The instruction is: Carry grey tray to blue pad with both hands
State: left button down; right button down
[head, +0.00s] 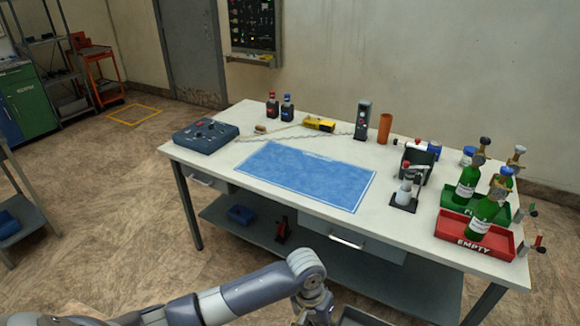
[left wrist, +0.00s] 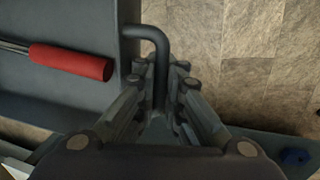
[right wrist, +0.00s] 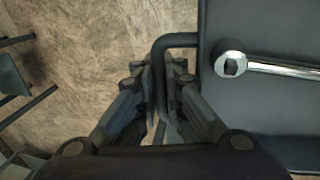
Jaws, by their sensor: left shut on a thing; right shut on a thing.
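The blue pad (head: 308,174) lies flat on the white workbench, with its surface clear. The grey tray shows at the bottom edge of the head view (head: 362,318), low in front of the bench and mostly out of frame. My left gripper (left wrist: 160,88) is shut on one bent tray handle (left wrist: 148,33). My right gripper (right wrist: 160,88) is shut on the opposite handle (right wrist: 178,41). A tool with a red grip (left wrist: 72,62) lies in the tray; its shiny ring end (right wrist: 231,65) shows in the right wrist view.
The white workbench (head: 410,226) has drawers and a lower shelf. A blue control box (head: 206,135) stands left of the pad. A small stand with a white bottle (head: 405,192) is right of it. Red (head: 462,243) and green trays with bottles sit at the right end.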

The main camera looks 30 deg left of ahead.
aim_at(304, 170)
jog(key=i+j, duration=0.1)
jog(key=j, duration=1.3)
jog(key=i+j, duration=0.15)
jog(key=j, duration=0.25)
jog(key=i+j, duration=0.1)
jog(key=j, duration=0.35)
jog(key=i+j, duration=0.15)
jog(key=j, duration=0.25)
